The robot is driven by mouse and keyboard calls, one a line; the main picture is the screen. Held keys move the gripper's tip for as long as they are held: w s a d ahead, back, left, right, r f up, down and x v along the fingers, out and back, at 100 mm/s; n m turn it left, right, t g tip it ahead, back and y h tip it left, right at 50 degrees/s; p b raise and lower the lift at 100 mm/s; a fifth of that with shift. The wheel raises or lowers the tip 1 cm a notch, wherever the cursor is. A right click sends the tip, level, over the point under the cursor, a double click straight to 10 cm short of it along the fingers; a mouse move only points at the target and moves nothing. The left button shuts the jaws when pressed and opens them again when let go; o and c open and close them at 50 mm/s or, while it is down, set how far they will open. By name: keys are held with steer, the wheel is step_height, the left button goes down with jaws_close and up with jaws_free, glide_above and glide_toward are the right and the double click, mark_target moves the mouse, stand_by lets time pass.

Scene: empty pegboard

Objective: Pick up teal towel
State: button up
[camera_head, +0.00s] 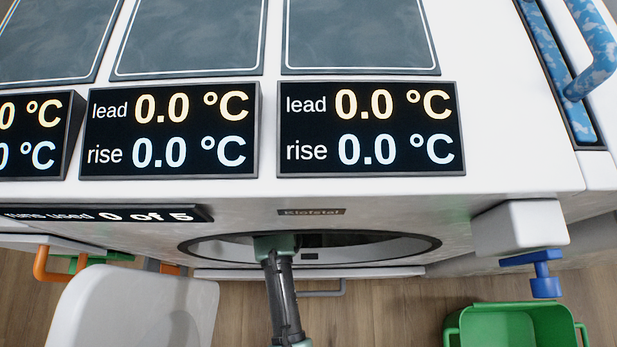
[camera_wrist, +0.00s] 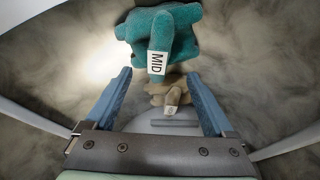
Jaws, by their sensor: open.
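The teal towel (camera_wrist: 184,32) is a crumpled cloth with a white tag reading "MID", in the upper middle of the wrist view. My gripper (camera_wrist: 158,76) is open, with its two blue fingers apart and nothing held. The towel lies ahead of the fingertips, its tag between them in the picture. I cannot tell the exact gap to it. A beige cloth (camera_wrist: 172,88) with a small white tag shows below the teal towel, between the fingers. In the head view my arm reaches into the round drum opening (camera_head: 420,243); the towel and fingers are hidden there.
Drum walls (camera_wrist: 55,85) curve close around my gripper. The white machine (camera_head: 530,170) has displays (camera_head: 370,130) reading 0.0 °C on top. A green bin (camera_head: 515,325) stands at lower right, a white chair-like seat (camera_head: 135,305) at lower left.

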steer(key=b+x, duration=0.2)
steer(key=x, duration=0.3)
steer(key=shift+s+f, duration=0.15)
steer(key=shift+w+b+x, duration=0.15)
steer(key=shift+b+x, duration=0.8)
steer(key=shift+x, duration=0.55)
steer(key=shift+w+b+x, duration=0.2)
steer(key=shift+b+x, duration=0.7)
steer(key=shift+x, duration=0.6)
steer(key=shift+d, duration=0.15)
steer(key=shift+f, duration=0.1)
jaws_close()
